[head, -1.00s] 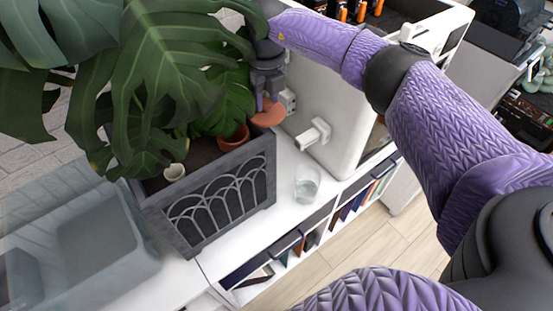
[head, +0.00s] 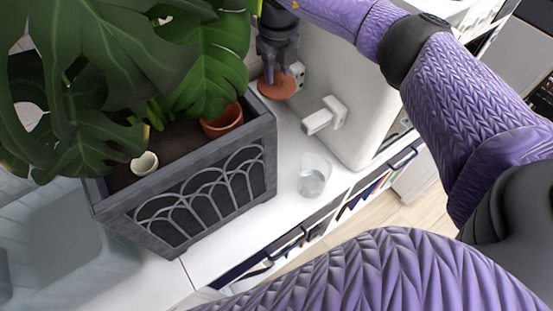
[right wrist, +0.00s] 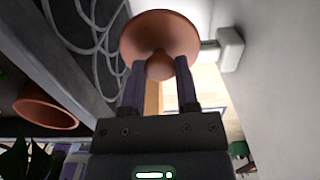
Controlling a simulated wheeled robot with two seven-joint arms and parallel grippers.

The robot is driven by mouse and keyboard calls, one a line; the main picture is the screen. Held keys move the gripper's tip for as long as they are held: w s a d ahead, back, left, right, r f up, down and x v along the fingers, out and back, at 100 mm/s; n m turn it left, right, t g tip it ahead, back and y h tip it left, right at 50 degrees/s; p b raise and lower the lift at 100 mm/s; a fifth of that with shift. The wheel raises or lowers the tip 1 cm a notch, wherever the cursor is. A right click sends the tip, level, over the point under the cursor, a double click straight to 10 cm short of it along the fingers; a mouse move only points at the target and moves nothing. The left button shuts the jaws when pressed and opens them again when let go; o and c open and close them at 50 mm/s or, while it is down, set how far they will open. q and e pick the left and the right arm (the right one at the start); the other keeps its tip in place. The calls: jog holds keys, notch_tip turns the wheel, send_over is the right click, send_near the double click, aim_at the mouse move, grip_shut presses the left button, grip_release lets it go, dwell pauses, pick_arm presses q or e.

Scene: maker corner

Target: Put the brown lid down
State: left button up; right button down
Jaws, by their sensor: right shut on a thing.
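The brown lid (head: 277,86) is a round terracotta-coloured disc with a knob. My right gripper (head: 277,62) is shut on its knob and holds the lid below the fingers, in the gap between the grey planter and the white machine. The lid also shows in the right wrist view (right wrist: 160,38), with its knob between the two fingers (right wrist: 160,75). I cannot tell whether the lid touches the white top beneath it. My left gripper is not in view.
The grey planter (head: 207,196) with big leaves stands left of the lid; a terracotta pot (head: 222,121) and a small cream pot (head: 145,163) sit in it. The white machine (head: 345,75) with a protruding handle (head: 325,116) stands right. A clear glass (head: 312,178) stands nearer on the white top (head: 225,243).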

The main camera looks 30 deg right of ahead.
notch_tip(320, 180, down, 26)
jog(key=b, duration=1.6)
jog(key=shift+r, duration=0.2)
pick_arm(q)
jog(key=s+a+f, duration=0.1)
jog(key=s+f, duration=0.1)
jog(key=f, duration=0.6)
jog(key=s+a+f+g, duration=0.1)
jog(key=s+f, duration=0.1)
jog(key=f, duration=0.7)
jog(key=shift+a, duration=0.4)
pick_arm(e)
jog(key=shift+f, duration=0.1)
jog(key=c, duration=0.8)
grip_release()
jog(key=shift+f, duration=0.1)
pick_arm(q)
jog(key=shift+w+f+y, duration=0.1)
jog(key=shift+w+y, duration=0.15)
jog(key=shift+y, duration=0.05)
pick_arm(e)
jog(key=o, duration=0.4)
jog(key=shift+o, duration=0.2)
